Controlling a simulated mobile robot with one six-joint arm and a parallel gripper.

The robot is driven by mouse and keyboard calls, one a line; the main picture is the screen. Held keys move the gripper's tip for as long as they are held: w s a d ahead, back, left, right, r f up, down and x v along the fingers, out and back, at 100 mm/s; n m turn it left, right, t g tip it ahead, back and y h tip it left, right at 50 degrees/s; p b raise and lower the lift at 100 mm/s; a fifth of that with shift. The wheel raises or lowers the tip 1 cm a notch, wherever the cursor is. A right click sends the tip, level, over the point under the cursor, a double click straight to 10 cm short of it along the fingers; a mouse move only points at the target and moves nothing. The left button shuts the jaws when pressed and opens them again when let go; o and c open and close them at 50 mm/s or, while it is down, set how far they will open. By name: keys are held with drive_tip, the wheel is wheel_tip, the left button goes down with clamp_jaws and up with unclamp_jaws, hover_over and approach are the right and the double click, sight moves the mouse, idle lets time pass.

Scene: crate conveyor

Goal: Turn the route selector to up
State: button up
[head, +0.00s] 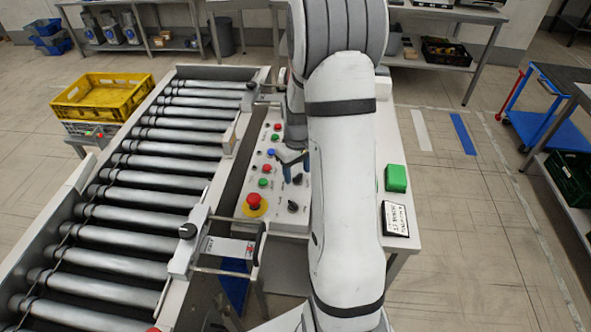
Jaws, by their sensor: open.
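The control panel (270,206) is a light box with several coloured buttons and black knobs, beside the roller conveyor. A black rotary knob (293,206) sits near its front right, right of the red emergency button on a yellow base (254,203). Labels are too small to read, so I cannot tell which knob is the route selector. My arm hides the panel's right side.
The roller conveyor (133,178) runs along the left, with a yellow crate (103,92) beyond it. A green box (396,178) and a small display (395,218) lie on the table right of my arm. A black handle bar (262,240) stands in front of the panel.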

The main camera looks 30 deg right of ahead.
drive_tip(key=shift+f, duration=0.35)
drive_tip(key=shift+c, duration=0.4)
drive_tip(key=c, duration=0.9)
